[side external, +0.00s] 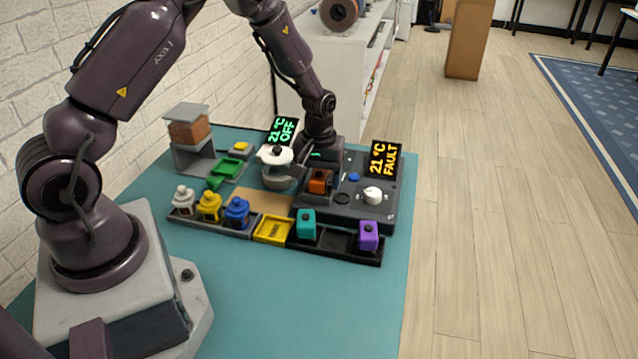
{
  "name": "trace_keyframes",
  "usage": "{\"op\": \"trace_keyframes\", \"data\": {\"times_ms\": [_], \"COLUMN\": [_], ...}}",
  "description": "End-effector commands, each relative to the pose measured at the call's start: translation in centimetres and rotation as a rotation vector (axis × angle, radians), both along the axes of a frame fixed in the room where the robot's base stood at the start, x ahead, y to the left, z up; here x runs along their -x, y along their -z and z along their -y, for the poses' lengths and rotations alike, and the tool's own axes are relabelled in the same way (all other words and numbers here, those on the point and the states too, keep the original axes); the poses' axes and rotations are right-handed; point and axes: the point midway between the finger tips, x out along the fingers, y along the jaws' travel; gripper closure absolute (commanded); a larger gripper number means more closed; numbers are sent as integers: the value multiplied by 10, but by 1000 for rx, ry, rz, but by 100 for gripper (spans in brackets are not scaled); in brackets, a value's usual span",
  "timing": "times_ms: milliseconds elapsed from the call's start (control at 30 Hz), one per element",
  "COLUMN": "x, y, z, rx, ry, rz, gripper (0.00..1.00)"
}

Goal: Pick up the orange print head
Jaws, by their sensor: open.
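The orange print head (319,182) is a small block seated on the dark machine panel (341,212), to the left of the white knob. My gripper (316,158) is open and points down just above and behind the orange print head. The fingers are small and dark here, so I cannot tell whether they straddle the head or touch it.
A tray (336,253) in front holds a teal block (306,223) and a purple block (368,235). White, yellow and blue pieces (237,212) stand to the left. A white round device (276,156) is close left of my gripper. Two displays (384,160) stand behind. The front mat is clear.

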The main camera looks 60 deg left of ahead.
Motion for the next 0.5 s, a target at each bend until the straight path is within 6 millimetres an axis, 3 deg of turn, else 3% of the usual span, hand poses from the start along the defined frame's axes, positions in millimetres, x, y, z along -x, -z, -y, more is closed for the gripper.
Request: {"op": "trace_keyframes", "data": {"times_ms": [167, 400, 500], "x": [0, 0, 0], "y": [0, 0, -1], "z": [0, 0, 0], "rx": [0, 0, 0], "ry": [0, 0, 0], "rz": [1, 1, 1], "gripper": [32, 85, 93]}}
